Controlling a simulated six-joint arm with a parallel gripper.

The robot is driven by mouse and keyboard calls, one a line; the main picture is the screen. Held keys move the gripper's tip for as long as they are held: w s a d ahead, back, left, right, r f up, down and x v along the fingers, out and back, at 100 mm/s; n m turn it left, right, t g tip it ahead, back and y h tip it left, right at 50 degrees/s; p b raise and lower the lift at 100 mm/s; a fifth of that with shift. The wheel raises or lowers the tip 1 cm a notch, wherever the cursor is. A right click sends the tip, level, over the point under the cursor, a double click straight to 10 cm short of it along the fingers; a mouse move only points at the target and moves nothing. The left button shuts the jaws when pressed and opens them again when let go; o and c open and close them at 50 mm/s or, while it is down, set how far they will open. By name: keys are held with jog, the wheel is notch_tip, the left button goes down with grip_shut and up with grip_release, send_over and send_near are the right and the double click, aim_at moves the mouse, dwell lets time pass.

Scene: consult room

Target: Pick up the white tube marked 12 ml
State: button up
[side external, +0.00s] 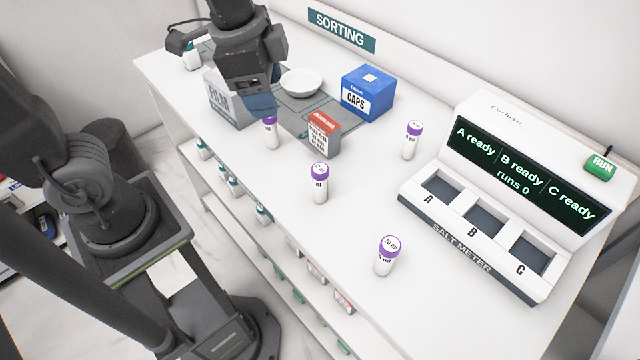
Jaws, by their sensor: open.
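Several white tubes with purple caps stand upright on the white counter. One tube (271,135) is just below my gripper (262,110), its cap partly hidden by the jaws and its mark unreadable. A second tube (320,188) stands to the right and nearer the camera; its volume figure is too small to read. A third tube (410,147) is farther right, also unclear. A fourth tube (385,262), nearest the camera, seems to read 20 ml. I cannot tell which is the 12 ml one. My gripper is open; whether it touches the tube below is unclear.
A red box (323,139), a blue CAPS box (368,94), a white bowl (301,83) and a FILM box (228,103) stand near my gripper. The salt meter (478,238) fills the right. The front middle of the counter (300,235) is clear.

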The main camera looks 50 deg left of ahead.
aim_at(320, 168)
jog(key=w+d+f+m+g, duration=0.3)
jog(key=w+d+f+m, duration=0.2)
jog(key=d+m, duration=0.15)
jog(key=shift+m, duration=0.35)
jog(key=f, duration=0.8)
jog(key=shift+s+f, duration=0.1)
jog(key=shift+s, duration=0.1)
jog(key=shift+w+a+f, duration=0.15)
jog(key=shift+f, duration=1.2)
jog(key=shift+w+a+f, duration=0.1)
jog(key=shift+a+f, duration=0.05)
jog(key=shift+f, duration=1.2)
jog(key=c, duration=1)
jog(key=shift+r, duration=0.1)
